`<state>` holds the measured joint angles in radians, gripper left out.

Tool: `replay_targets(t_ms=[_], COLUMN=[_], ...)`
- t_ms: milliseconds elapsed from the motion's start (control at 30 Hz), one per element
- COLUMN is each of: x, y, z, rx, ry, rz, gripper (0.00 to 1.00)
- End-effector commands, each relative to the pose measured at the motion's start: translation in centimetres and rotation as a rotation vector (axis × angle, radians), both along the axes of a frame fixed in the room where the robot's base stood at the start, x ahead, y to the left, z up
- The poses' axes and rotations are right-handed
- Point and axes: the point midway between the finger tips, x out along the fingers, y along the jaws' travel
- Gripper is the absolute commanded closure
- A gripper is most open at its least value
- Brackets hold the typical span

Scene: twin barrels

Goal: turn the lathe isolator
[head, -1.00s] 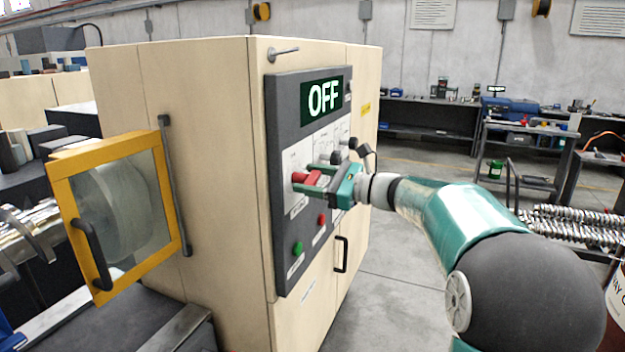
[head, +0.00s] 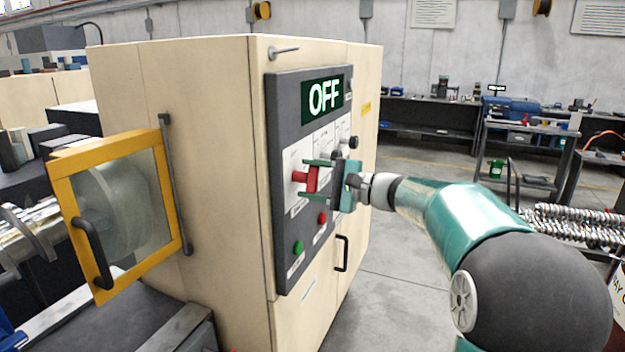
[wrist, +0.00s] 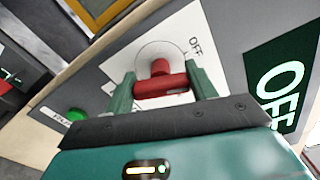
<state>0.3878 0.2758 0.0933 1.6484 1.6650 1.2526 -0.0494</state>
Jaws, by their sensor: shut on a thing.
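The lathe isolator is a red handle (head: 311,179) on the dark control panel of the beige cabinet, in the middle of the head view. My gripper (head: 318,180) reaches it from the right, with one green finger above the handle and one below. In the wrist view the red handle (wrist: 161,87) lies between the two green fingers of my gripper (wrist: 162,88), which is shut on it. A white plate behind the handle carries the word OFF (wrist: 195,45). The lit display (head: 323,97) above reads OFF.
A green button (head: 298,248) and a red button (head: 322,218) sit below the isolator. A black knob (head: 353,142) is to its upper right. A yellow-framed guard (head: 120,210) stands left of the cabinet. Open floor lies behind, before shelves and a cart.

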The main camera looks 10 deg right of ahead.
Motion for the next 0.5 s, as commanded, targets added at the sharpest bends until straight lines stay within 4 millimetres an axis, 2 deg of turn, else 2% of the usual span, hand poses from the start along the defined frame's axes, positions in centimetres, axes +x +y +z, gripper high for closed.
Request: replay_targets(t_ms=[200,500], x=[-0.05,-0.06], y=[-0.04,-0.04], z=[-0.09,-0.16], rx=[-0.098,-0.179], ry=[-0.134,-0.245], rz=[0.0,0.0], gripper=[0.66,0.66])
